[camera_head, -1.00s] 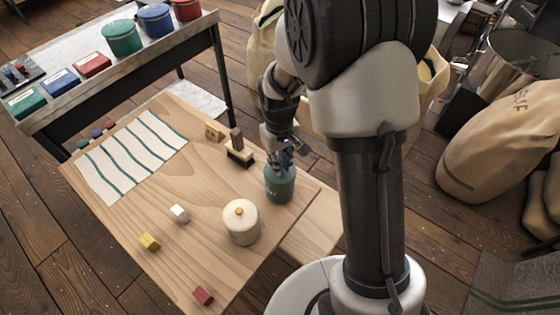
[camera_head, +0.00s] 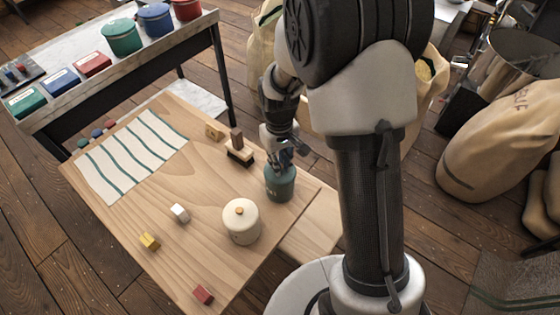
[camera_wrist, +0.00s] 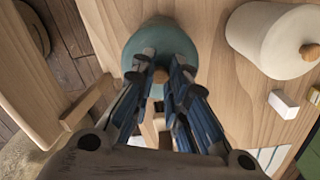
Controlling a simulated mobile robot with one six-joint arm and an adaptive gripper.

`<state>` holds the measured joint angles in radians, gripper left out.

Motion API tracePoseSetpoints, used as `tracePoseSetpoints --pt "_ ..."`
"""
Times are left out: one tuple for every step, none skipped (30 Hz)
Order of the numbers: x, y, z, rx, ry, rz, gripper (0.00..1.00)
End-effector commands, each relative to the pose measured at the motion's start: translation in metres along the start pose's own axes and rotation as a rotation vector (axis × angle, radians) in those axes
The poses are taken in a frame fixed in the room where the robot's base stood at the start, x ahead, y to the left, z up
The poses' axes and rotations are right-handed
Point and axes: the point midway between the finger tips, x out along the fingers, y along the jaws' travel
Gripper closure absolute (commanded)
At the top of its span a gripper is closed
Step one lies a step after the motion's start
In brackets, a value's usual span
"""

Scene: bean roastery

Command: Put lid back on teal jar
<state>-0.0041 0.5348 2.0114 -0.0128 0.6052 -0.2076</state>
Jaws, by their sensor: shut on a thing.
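The teal jar (camera_head: 280,188) stands upright near the right edge of the wooden table. My gripper (camera_head: 281,165) is directly above it, pointing down, and hides much of its top. In the wrist view, my gripper's fingertips (camera_wrist: 161,76) close on a small wooden knob (camera_wrist: 157,91), the lid's handle. A rounded teal surface (camera_wrist: 148,42) shows just beyond the fingers. The lid is at the jar's mouth; I cannot tell whether it is fully seated or slightly above the rim.
A cream jar with a wooden knob (camera_head: 241,222) stands close by. A brush (camera_head: 239,150) and a small wooden block (camera_head: 214,132) lie behind.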

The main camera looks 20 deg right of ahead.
Motion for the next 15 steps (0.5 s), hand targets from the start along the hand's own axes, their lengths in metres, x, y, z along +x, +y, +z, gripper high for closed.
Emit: tracePoseSetpoints --pt "0.0000 0.0000 0.0000 0.000 0.000 0.000 1.00" --pt "0.0000 0.0000 0.0000 0.000 0.000 0.000 1.00" --pt "0.0000 0.0000 0.0000 0.000 0.000 0.000 1.00" --pt "0.0000 0.0000 0.0000 0.000 0.000 0.000 0.84" --pt "-0.0001 0.0000 0.0000 0.000 0.000 0.000 0.82" --pt "-0.0001 0.0000 0.0000 0.000 0.000 0.000 0.79" --pt "-0.0001 0.0000 0.0000 0.000 0.000 0.000 0.77" --pt "-0.0001 0.0000 0.0000 0.000 0.000 0.000 0.75" --pt "-0.0001 0.0000 0.0000 0.000 0.000 0.000 0.72" --pt "-0.0001 0.0000 0.0000 0.000 0.000 0.000 0.70" --pt "-0.0001 0.0000 0.0000 0.000 0.000 0.000 0.68" --pt "-0.0001 0.0000 0.0000 0.000 0.000 0.000 0.66" --pt "-0.0001 0.0000 0.0000 0.000 0.000 0.000 0.64" --pt "-0.0001 0.0000 0.0000 0.000 0.000 0.000 0.62" --pt "-0.0001 0.0000 0.0000 0.000 0.000 0.000 0.62"
